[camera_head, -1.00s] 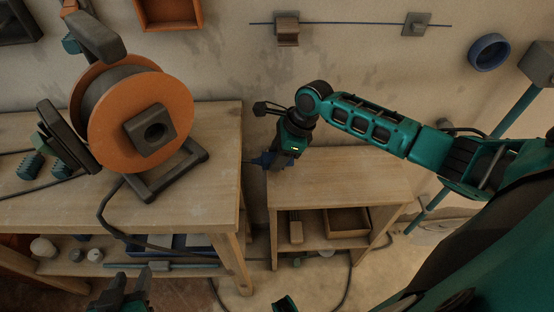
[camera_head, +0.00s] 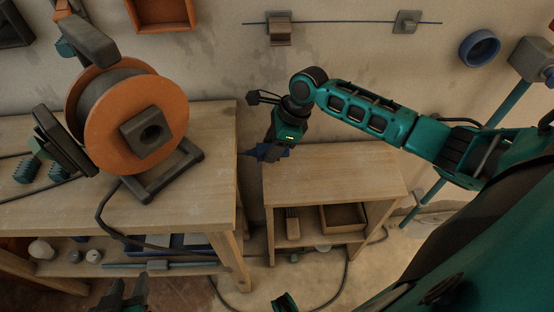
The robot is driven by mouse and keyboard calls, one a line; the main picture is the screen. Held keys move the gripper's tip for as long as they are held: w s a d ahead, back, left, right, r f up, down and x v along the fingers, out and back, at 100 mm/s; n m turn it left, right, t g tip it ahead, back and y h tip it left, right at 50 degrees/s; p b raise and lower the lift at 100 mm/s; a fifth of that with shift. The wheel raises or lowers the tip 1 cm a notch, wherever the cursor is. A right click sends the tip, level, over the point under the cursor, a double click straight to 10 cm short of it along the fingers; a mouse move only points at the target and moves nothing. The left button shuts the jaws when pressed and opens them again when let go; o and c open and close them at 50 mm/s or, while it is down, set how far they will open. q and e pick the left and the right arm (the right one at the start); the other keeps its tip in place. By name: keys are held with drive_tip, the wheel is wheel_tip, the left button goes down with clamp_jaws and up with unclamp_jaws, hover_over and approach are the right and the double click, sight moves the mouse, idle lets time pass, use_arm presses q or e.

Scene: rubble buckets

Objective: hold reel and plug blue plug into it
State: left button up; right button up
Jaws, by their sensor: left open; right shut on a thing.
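The cable reel (camera_head: 150,112) has orange side discs and a dark frame, and stands upright on the left wooden table. A dark square socket block (camera_head: 147,132) with a round hole sits at the middle of its near disc. My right gripper (camera_head: 268,150) is shut on the blue plug (camera_head: 272,152), above the gap between the table and the low shelf. The plug is small and partly hidden by the gripper. My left gripper (camera_head: 123,296) is open and empty at the bottom edge, below and in front of the left table, well apart from the reel.
The left table (camera_head: 205,200) has bare room right of the reel. A low wooden shelf (camera_head: 335,168) with a clear top stands to its right, holding a small box. A dark cable (camera_head: 105,215) hangs over the table's front. A blue ring (camera_head: 480,48) is on the wall.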

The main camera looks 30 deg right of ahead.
drive_tip(key=shift+f, duration=3.25)
drive_tip(key=shift+f, duration=0.1)
drive_tip(key=o, duration=1.1)
drive_tip(key=shift+f, duration=0.1)
